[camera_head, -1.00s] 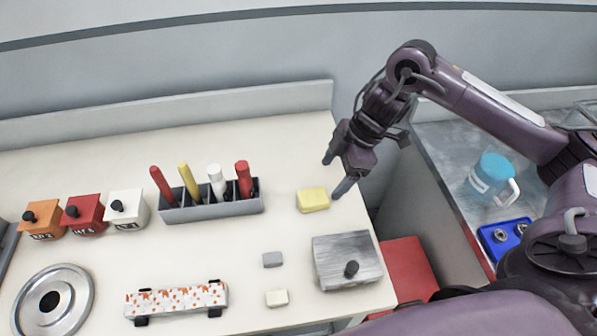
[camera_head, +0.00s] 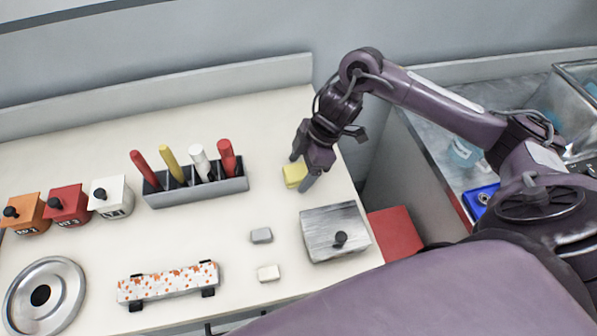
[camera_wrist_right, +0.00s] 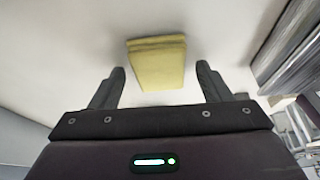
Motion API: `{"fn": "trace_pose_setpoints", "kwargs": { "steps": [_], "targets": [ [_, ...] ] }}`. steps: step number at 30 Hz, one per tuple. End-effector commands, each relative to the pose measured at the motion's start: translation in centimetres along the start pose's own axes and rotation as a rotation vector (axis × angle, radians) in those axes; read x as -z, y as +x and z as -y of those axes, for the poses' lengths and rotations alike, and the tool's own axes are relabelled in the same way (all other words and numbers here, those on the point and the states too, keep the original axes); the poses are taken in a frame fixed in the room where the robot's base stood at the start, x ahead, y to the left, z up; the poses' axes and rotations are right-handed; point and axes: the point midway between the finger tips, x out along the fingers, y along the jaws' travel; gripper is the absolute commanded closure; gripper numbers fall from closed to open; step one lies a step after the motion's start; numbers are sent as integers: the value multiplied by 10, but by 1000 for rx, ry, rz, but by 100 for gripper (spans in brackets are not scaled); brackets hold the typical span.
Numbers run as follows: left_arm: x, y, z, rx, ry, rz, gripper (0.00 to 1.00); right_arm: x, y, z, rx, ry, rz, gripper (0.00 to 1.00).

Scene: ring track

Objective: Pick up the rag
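The rag looks like a small folded yellow block (camera_head: 293,174) on the cream table, near its right end. It also shows in the right wrist view (camera_wrist_right: 157,65), lying just beyond and between the fingertips. My right gripper (camera_head: 302,172) is open above the rag, one finger at each side. In the wrist view its two fingers (camera_wrist_right: 160,80) stand apart with a gap to the rag on both sides. The gripper covers part of the rag in the head view. My left gripper is not in view.
A grey holder (camera_head: 197,192) with several coloured sticks stands left of the rag. A grey metal box (camera_head: 322,240) with a black knob sits in front. A patterned bar (camera_head: 165,284) and several knobbed boxes (camera_head: 66,203) are farther left.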

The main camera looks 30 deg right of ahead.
Motion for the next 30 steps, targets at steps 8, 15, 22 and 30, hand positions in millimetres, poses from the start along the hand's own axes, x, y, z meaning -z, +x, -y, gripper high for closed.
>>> {"fn": "trace_pose_setpoints", "kwargs": {
  "steps": [8,15,22,30],
  "targets": [
    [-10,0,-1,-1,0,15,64,0,0,0,0,0,0,66],
    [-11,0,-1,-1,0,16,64,0,-1,0,0,0,0,73],
    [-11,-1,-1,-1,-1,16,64,4,-10,-1,-3,-2,0,73],
    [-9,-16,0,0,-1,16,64,25,-62,-3,-10,-5,1,73]
  ]
}}
